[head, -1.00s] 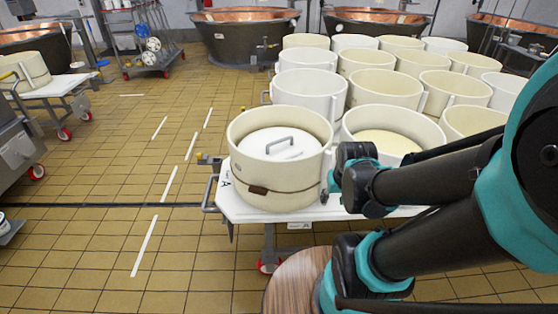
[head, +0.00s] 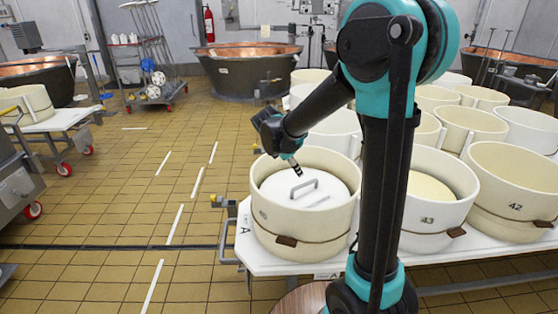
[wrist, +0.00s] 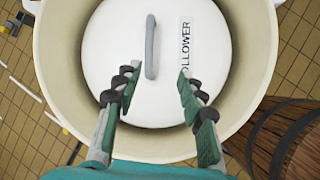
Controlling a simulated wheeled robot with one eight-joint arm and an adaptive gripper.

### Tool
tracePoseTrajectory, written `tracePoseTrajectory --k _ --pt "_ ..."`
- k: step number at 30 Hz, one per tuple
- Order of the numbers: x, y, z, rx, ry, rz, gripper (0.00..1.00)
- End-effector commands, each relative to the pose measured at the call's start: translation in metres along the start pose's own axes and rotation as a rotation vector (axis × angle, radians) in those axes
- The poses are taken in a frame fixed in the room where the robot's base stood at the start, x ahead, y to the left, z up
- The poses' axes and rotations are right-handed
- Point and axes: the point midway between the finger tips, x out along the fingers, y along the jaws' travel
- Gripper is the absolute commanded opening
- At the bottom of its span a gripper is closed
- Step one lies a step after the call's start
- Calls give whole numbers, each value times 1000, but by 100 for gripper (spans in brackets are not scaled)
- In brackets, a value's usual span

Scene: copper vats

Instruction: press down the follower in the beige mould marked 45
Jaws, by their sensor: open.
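The beige mould (head: 275,232) stands at the front left corner of the white table. A number on its side is small and hard to read. Inside it lies the round white follower (head: 325,198) with a grey handle (head: 304,186), below the rim. The wrist view shows the follower (wrist: 105,50) from above, its label partly hidden by a finger, and the mould's rim (wrist: 262,45) around it. My gripper (head: 298,170) is over the mould's far side. In the wrist view my gripper (wrist: 159,72) is open and empty, its fingertips either side of the handle's near end; the height gap is unclear.
A mould marked 43 (head: 440,215) stands to the right behind my arm, and one marked 42 (head: 515,205) beyond it. More moulds fill the white table (head: 275,262) behind. A wooden barrel (wrist: 285,140) is close by.

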Motion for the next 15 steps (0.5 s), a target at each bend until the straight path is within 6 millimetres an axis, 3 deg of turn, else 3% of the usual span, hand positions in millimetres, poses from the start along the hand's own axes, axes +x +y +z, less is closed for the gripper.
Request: tracePoseTrajectory --k 3,8,15 --pt "-2 13 -5 -93 -23 0 40" --pt "7 16 -5 -115 -28 -1 40" --pt "44 16 -4 -110 -28 -1 40"
